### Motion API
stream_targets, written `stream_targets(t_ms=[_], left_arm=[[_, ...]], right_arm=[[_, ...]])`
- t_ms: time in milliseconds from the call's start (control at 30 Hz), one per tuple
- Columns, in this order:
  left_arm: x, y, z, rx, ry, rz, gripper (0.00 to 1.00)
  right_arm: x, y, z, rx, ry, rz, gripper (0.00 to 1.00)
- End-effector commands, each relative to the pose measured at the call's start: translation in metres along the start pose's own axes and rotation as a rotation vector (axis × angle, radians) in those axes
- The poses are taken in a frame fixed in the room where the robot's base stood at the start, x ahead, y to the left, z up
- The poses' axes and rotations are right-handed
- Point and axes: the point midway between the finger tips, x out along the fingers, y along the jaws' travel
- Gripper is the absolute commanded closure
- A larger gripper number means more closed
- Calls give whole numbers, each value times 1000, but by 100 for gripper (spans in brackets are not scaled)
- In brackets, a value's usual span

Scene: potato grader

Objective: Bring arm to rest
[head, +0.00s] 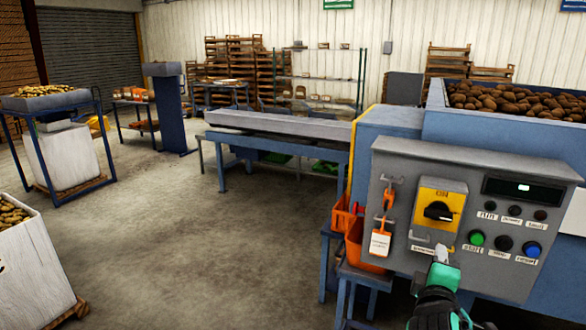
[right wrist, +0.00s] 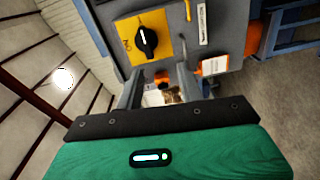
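My right gripper (head: 441,254) is in front of the grey control panel (head: 400,160), just below the yellow plate (head: 428,228) with a black rotary switch (head: 438,211). In the right wrist view the gripper's two fingers (right wrist: 158,84) stand apart, with the rotary switch (right wrist: 147,40) beyond them. I see no object clearly held. Whether a fingertip touches the panel I cannot tell. My left gripper is not in view.
The panel carries green (head: 476,238), black (head: 503,243) and blue (head: 532,249) buttons. An orange-and-white tag (head: 381,243) hangs at its left. A blue hopper (head: 440,110) of potatoes stands behind. The concrete floor (head: 220,240) at left centre is clear.

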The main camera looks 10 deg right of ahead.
Motion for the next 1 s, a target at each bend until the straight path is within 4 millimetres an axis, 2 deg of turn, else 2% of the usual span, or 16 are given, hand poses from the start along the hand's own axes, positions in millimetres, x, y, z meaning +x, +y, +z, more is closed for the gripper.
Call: stream_targets(t_ms=[167, 200, 267, 300, 400, 500, 700, 867, 1000], left_arm=[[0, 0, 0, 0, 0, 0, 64], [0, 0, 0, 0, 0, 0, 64], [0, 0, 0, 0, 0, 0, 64], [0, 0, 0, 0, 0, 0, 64], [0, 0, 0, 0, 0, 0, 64], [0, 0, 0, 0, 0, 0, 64], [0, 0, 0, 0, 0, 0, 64], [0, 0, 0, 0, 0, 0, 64], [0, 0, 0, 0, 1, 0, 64]], right_arm=[[-32, -89, 6, 184, 17, -263, 62], [-44, -112, 9, 237, 12, -336, 62], [-64, -144, 13, 316, -6, -446, 62], [-78, -165, 16, 367, -22, -520, 62], [-119, -211, 25, 489, -84, -698, 62], [-158, -246, 34, 589, -160, -851, 62], [-227, -289, 48, 731, -319, -1077, 62], [-277, -310, 60, 813, -453, -1218, 62], [-266, -349, 55, 810, -470, -1230, 62]])
